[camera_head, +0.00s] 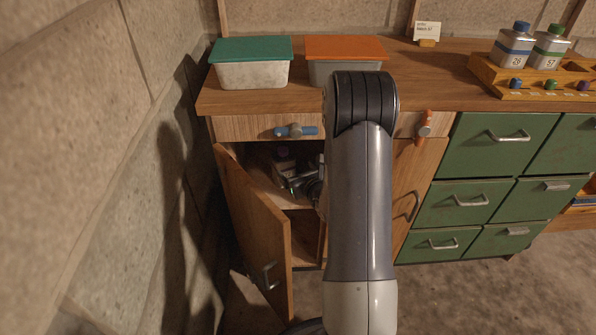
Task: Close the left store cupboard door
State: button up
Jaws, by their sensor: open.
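The left store cupboard door (254,228) is brown wood and stands ajar, swung out toward me from its left edge. Its metal handle (268,276) is low near the free edge. The cupboard's inside (303,230) shows a shelf and is partly dark. My gripper (291,184) is small in view, at the cupboard opening, to the right of the door and above its handle. It is open and appears apart from the door. My arm hides part of the opening and part of the right cupboard door (408,185), which looks shut.
A blue latch (295,131) and an orange latch (424,125) sit on the front rail. Bins with green (252,49) and orange (345,46) lids stand on the worktop. Green drawers (497,145) are at right. A stone wall (130,190) is close at left.

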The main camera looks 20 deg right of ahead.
aim_at(263, 231)
jog(key=k+j, duration=0.1)
jog(key=k, duration=0.2)
jog(key=k+l, duration=0.35)
jog(key=l, duration=0.3)
jog(key=k+l, duration=0.1)
jog(key=l, duration=0.25)
jog(key=k+l+z, duration=0.1)
jog(key=l, duration=0.3)
